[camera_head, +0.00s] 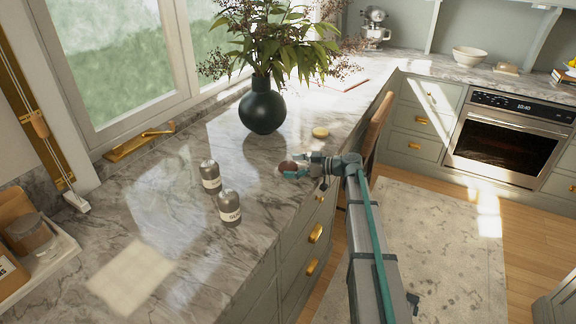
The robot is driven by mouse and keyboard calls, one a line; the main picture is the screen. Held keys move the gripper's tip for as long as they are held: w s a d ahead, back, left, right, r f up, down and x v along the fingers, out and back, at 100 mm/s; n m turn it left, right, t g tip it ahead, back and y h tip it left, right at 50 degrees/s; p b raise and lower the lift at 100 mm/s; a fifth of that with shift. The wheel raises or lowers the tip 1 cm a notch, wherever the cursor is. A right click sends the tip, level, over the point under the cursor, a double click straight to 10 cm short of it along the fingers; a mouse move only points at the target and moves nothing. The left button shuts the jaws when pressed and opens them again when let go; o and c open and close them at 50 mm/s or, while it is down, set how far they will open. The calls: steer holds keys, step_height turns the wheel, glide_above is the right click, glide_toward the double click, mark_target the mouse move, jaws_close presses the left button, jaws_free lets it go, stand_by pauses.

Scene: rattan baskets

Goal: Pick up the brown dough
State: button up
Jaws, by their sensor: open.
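The brown dough (288,167) is a small, round, reddish-brown lump on the marble countertop (180,260), near its front edge. My gripper (292,168) is open at the dough, with its teal fingers reaching in from the right. The fingers partly cover the dough, and I cannot tell whether they touch it. My arm stretches up from the lower right to the counter's edge.
A dark vase (262,108) with leafy branches stands behind. A small yellow round thing (320,132) lies beyond the dough. Bare counter lies at the lower left.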

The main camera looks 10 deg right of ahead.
steer(key=c, duration=0.7)
steer(key=shift+b, duration=0.65)
